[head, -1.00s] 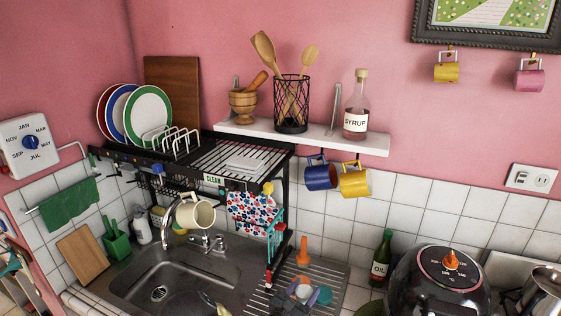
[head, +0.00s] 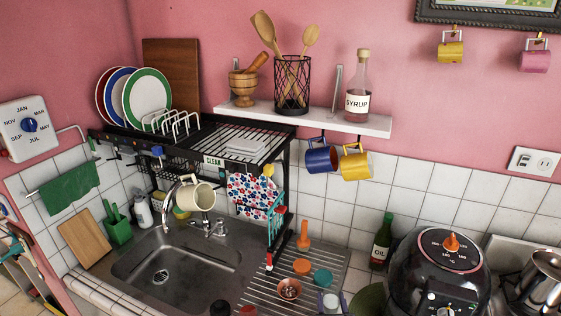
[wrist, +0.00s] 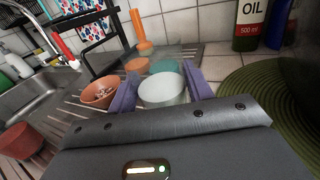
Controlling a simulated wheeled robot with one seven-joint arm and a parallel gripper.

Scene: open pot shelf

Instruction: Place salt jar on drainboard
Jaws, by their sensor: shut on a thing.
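A pale, whitish jar (wrist: 163,91), which I take to be the salt jar, sits between the two purple fingers of my gripper (wrist: 162,97) in the wrist view. The fingers are shut on its sides. In the head view the jar (head: 331,300) and gripper (head: 330,306) show small at the bottom edge, near the drainboard's right front edge. The grooved metal drainboard (head: 258,284) lies right of the sink. I see no label, and cannot tell whether the jar's base touches the surface.
On the drainboard stand a terracotta pot (head: 289,289), an orange lidded pot (head: 302,266), a teal one (head: 322,278) and an orange upright tool (head: 303,236). An oil bottle (head: 381,244), green mat (head: 369,300) and dark cooker (head: 440,275) are to the right. The sink (head: 175,262) is left.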

